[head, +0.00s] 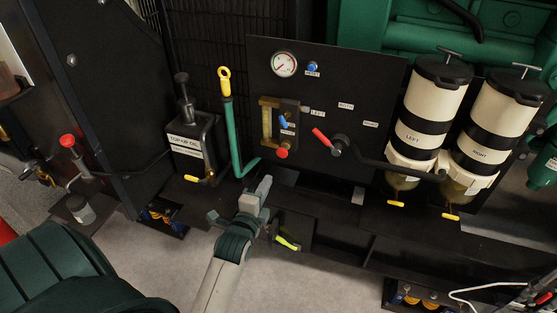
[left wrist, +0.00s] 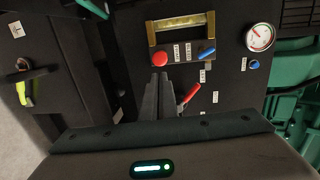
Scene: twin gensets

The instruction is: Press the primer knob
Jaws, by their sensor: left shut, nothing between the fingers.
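A red round knob (head: 281,153) sits below a brass-framed sight glass (head: 267,122) on the black panel. It also shows in the left wrist view (left wrist: 159,58), just above the fingertips. A blue lever (head: 284,122) is beside the sight glass. My left gripper (head: 264,186) is shut and empty, below the red knob and apart from it in the head view. Its closed fingers show in the left wrist view (left wrist: 158,92). My right gripper is not in view.
A red-handled lever valve (head: 320,137) is right of the knob. A pressure gauge (head: 284,64) and a blue button (head: 312,67) are above. Two white filters (head: 432,104) stand right. A black oil can (head: 190,150) and a yellow-topped dipstick (head: 224,82) are left.

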